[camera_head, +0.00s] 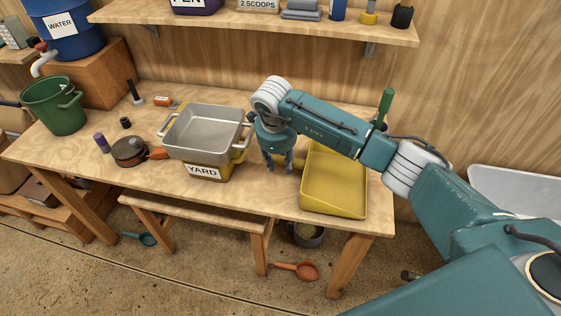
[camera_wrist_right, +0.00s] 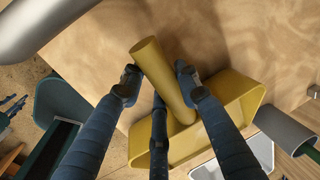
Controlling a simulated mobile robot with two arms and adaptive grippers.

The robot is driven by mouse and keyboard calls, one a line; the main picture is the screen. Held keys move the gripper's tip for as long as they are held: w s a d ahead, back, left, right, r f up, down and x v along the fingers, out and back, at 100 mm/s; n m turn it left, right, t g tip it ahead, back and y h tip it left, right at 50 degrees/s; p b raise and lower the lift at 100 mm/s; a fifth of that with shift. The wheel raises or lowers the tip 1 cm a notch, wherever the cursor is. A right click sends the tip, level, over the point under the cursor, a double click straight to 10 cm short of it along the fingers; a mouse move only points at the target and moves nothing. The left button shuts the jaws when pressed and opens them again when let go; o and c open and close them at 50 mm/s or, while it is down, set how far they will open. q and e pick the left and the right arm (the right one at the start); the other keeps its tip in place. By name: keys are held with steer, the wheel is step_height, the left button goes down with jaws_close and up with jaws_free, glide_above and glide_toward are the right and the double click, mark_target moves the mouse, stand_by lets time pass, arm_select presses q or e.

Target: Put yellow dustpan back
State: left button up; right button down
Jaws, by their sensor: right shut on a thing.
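The yellow dustpan (camera_head: 333,190) is at the right end of the wooden table, its wide pan reaching toward the front edge. My right gripper (camera_head: 278,164) is over the table, left of the pan, with its fingers pointing down. The wrist view shows its fingers (camera_wrist_right: 160,82) shut around the round yellow handle (camera_wrist_right: 152,62). The pan (camera_wrist_right: 236,98) spreads out behind the fingers. Whether the pan touches the table is unclear. My right forearm hides part of the pan's far end in the head view. My left gripper is not in view.
A grey metal tub (camera_head: 205,148) rests on a yellow container labelled YARD (camera_head: 208,171), close left of the gripper. A green bucket (camera_head: 56,108) and a brown pot (camera_head: 129,151) stand farther left. A shelf (camera_head: 270,27) crosses above. A green handle (camera_head: 385,103) stands behind my forearm.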

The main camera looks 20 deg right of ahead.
steer(key=shift+f, duration=0.4)
steer(key=c, duration=1.3)
jaws_free()
steer(key=shift+f, duration=0.1)
steer(key=shift+o, duration=0.2)
steer(key=shift+r, duration=0.55)
step_height(320, 180, up, 11)
steer(key=s+a+b, duration=0.1)
steer(key=s+b, duration=0.1)
steer(key=shift+a, duration=0.2)
